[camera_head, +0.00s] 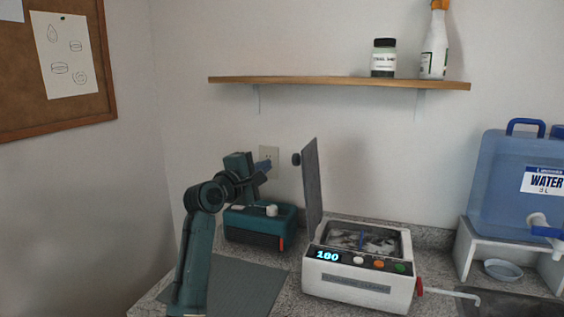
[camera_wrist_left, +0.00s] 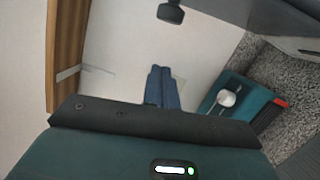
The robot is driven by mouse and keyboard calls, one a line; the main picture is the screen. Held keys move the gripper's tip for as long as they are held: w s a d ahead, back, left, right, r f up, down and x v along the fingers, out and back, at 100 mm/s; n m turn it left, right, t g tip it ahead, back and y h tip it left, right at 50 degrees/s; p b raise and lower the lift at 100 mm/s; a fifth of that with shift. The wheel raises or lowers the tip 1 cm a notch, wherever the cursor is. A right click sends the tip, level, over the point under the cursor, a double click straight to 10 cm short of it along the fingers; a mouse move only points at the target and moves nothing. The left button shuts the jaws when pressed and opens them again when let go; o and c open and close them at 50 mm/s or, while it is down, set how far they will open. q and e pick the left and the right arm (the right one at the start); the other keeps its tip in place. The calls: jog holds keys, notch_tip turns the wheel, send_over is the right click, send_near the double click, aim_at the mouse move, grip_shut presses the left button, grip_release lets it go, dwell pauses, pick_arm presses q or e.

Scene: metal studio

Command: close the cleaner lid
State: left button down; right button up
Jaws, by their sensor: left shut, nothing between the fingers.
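The cleaner (camera_head: 360,275) is a white box with a lit display and several buttons on its front, standing on the counter. Its grey lid (camera_head: 312,185) stands open, nearly upright, at the left side of the box, with a dark round knob (camera_head: 296,159) facing left. My left gripper (camera_head: 268,163) is shut and empty, in the air just left of the lid, about level with the knob and apart from it. In the left wrist view its blue fingers (camera_wrist_left: 162,90) are together, and the knob (camera_wrist_left: 170,13) shows beyond them at the top. My right gripper is not in view.
A teal device (camera_head: 258,222) with a white knob sits behind my left arm; it also shows in the left wrist view (camera_wrist_left: 240,105). A grey mat (camera_head: 245,285) lies left of the cleaner. A blue water container (camera_head: 515,190) stands right, near a sink. A wall shelf (camera_head: 340,82) holds bottles.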

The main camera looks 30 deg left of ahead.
pick_arm(q)
jog(key=shift+w+d+r+p, duration=0.2)
jog(key=shift+w+d+p, duration=0.15)
jog(key=shift+w+d, duration=0.5)
jog(key=shift+w+d+r+p, duration=0.15)
jog(key=shift+w+d+p, duration=0.15)
jog(key=shift+w+d, duration=0.55)
jog(key=shift+s+d, duration=0.2)
jog(key=shift+s, duration=0.05)
